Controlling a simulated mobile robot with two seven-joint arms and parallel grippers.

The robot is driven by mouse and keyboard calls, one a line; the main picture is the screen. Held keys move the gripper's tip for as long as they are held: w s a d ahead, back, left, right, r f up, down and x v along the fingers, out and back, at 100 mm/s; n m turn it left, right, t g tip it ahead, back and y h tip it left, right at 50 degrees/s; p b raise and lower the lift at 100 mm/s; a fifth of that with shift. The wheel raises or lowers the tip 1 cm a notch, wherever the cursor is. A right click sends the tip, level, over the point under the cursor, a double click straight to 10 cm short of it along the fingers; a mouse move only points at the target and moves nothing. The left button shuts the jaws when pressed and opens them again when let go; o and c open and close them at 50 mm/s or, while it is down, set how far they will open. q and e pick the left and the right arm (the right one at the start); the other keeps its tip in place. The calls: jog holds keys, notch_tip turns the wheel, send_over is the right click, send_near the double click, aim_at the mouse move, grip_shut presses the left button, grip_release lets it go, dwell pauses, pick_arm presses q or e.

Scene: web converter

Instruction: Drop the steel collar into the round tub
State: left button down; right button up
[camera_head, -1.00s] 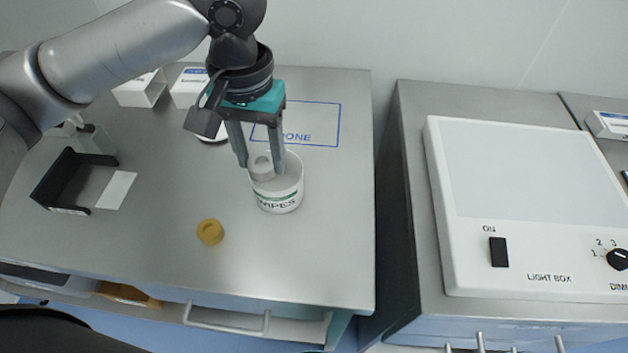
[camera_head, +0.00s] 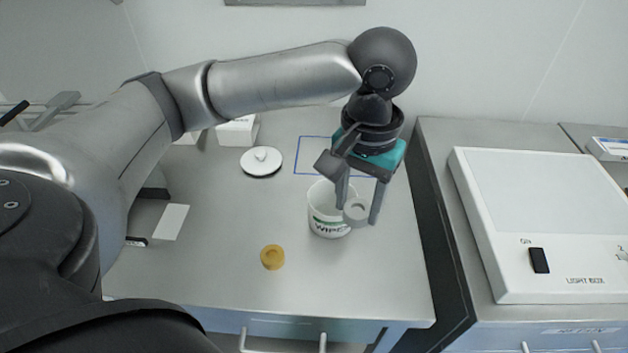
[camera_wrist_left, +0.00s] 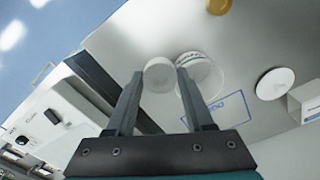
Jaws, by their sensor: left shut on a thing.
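The steel collar (camera_head: 356,211) is a short grey ring between the fingertips of my left gripper (camera_head: 360,208), which is shut on it. It also shows between the fingers in the left wrist view (camera_wrist_left: 159,76). The round tub (camera_head: 324,222) is white, open-topped and marked WIPES, and stands upright on the steel bench. In the head view the collar overlaps the tub's right side, off the middle of its mouth. In the wrist view the tub (camera_wrist_left: 205,80) is right of the collar, partly behind a finger. My right gripper is not in view.
A brass-coloured ring (camera_head: 272,257) lies on the bench in front of the tub. A white knobbed lid (camera_head: 262,162) and a white box (camera_head: 238,131) are behind left. A light box (camera_head: 545,215) sits on the cabinet to the right, across a gap.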

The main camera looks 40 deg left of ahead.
pick_arm(q)
jog(key=p, duration=0.1)
jog(key=r+n+p, duration=0.1)
jog(key=a+r+p, duration=0.1)
jog(key=shift+w+r+n+p, duration=0.25)
jog(key=shift+n+p, duration=0.05)
jog(key=shift+p, duration=0.05)
jog(key=w+a+r+n+p, duration=0.35)
jog(key=a+n+p, duration=0.4)
jog(key=p, duration=1.05)
notch_tip(320, 180, down, 6)
jog(key=b, duration=0.6)
jog(key=shift+f, duration=0.15)
jog(key=shift+w+a, duration=0.1)
jog(key=shift+c, duration=1)
grip_release()
notch_tip(320, 180, up, 15)
